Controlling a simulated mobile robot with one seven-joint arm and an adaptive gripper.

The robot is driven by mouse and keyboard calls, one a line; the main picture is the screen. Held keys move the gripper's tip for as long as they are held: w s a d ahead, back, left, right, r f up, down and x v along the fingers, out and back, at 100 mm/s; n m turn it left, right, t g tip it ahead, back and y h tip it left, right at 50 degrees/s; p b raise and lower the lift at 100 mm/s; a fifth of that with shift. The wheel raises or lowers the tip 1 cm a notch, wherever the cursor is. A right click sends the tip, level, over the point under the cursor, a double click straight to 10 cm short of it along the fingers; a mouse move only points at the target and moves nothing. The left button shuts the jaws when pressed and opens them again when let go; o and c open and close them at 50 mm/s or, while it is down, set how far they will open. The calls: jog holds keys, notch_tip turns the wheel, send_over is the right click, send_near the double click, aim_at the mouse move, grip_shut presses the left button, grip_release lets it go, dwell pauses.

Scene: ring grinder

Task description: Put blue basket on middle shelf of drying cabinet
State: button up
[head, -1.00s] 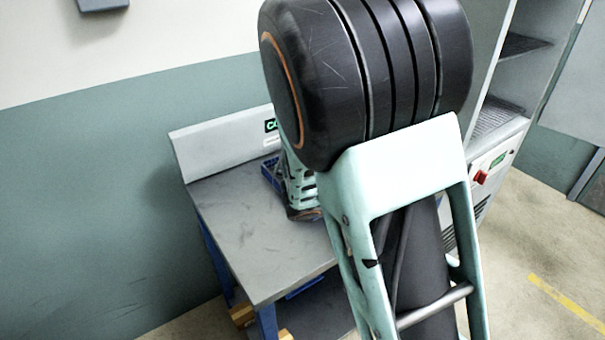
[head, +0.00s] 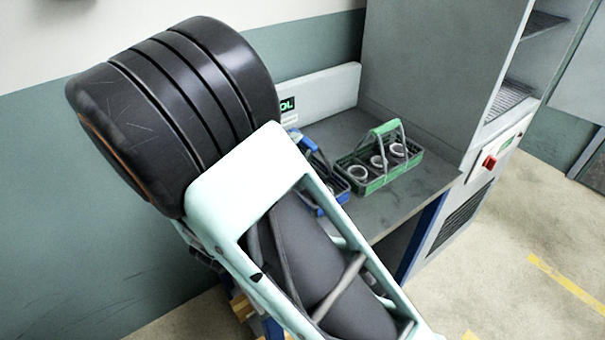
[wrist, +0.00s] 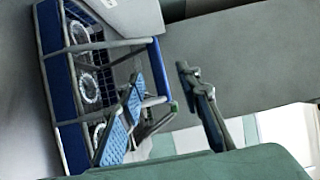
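The blue basket (head: 331,205) stands on the grey table, partly hidden behind my arm in the head view. In the wrist view the blue basket (wrist: 52,70) holds grey metal rings, and its handle reaches toward my fingers. My gripper (wrist: 162,92) has its two fingers apart, with the blue handle bar appearing between or just beyond them; I cannot tell if they touch. My gripper is hidden in the head view. The drying cabinet (head: 425,60) stands at the right, its open side showing a higher shelf (head: 540,23) and a lower perforated shelf (head: 508,98).
A green basket (head: 350,186) with rings stands on the table (head: 425,200), right of the blue one. A sign panel (head: 335,95) runs along the table's back. A red switch (head: 489,162) is on the cabinet's front. Floor at the right is free.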

aim_at(301, 142)
jog(key=x, duration=0.5)
jog(key=shift+w+d+f, duration=0.15)
jog(key=shift+w+d, duration=0.05)
grip_shut()
dwell(0.3)
